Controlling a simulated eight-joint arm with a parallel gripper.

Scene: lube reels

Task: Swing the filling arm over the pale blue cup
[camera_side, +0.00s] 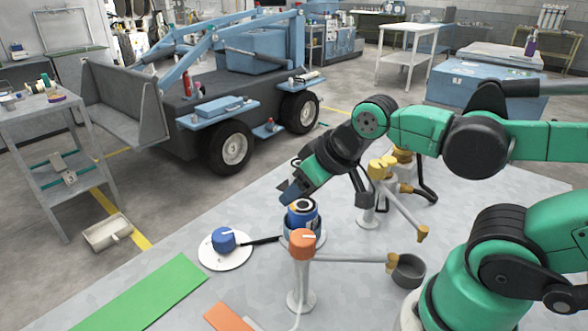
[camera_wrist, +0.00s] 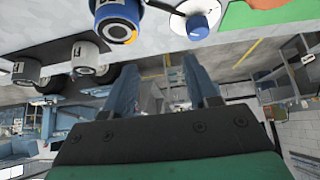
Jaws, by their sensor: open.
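My gripper (camera_side: 288,192) is open and empty, tilted down just above and left of a blue container (camera_side: 303,216) with a black top. Its two pale blue fingers (camera_wrist: 163,85) stand apart in the wrist view. The blue container also shows at the top of that view (camera_wrist: 117,14). An orange-capped post (camera_side: 302,280) stands in front of it; its grey arm (camera_side: 345,258) reaches right to a tan tip beside a grey cup (camera_side: 408,272). A yellow-capped post (camera_side: 378,185) has an arm reaching to the lower right. I cannot tell which cup is pale blue.
A blue knob (camera_side: 223,239) sits on a white disc (camera_side: 213,255) with a black bar at its right. A green mat (camera_side: 140,298) and an orange mat (camera_side: 230,318) lie at the front.

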